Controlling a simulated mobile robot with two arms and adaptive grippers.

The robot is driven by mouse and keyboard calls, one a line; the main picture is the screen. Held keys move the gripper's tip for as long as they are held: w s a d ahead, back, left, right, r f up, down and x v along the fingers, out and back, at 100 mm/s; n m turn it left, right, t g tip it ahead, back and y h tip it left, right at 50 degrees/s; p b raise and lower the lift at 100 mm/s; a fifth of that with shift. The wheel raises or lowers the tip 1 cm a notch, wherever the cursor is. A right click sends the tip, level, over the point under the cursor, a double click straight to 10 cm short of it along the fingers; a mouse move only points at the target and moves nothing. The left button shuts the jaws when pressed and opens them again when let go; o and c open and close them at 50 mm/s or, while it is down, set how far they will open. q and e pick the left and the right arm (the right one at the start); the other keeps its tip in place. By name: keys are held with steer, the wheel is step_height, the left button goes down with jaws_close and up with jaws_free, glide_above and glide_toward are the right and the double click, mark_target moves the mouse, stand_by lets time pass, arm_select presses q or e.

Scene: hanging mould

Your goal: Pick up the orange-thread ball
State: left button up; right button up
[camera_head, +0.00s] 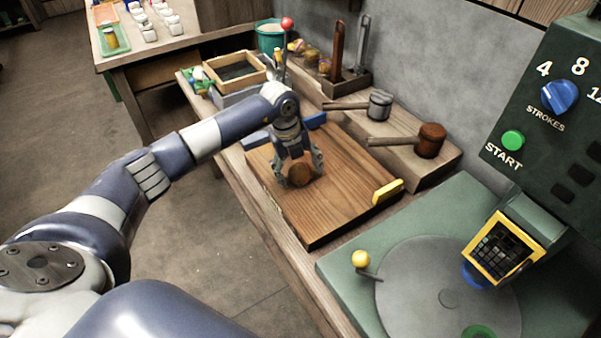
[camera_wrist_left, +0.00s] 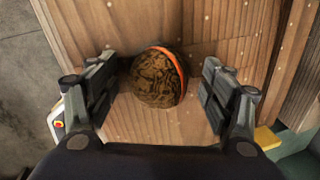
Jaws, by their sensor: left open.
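The orange-thread ball (camera_wrist_left: 158,78) is dark brown and mottled, with an orange line around its right side in the left wrist view. In the head view the ball (camera_head: 300,175) rests on the wooden board (camera_head: 340,190). My left gripper (camera_head: 298,180) is open, with its fingers down around the ball. In the left wrist view the two fingers of this gripper (camera_wrist_left: 160,92) stand on either side of the ball, with a gap visible on each side. My right gripper is not in view.
A yellow block (camera_head: 388,191) sits on the board's right edge. Two mallets, one grey (camera_head: 380,103) and one brown (camera_head: 431,140), lie on a raised shelf behind. A green machine with a round plate (camera_head: 440,290) stands at the front right. A wooden-framed tray (camera_head: 236,70) is behind left.

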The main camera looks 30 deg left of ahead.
arm_select(q)
steer(key=shift+c, duration=0.4)
steer(key=c, duration=1.1)
steer(key=shift+r, duration=0.1)
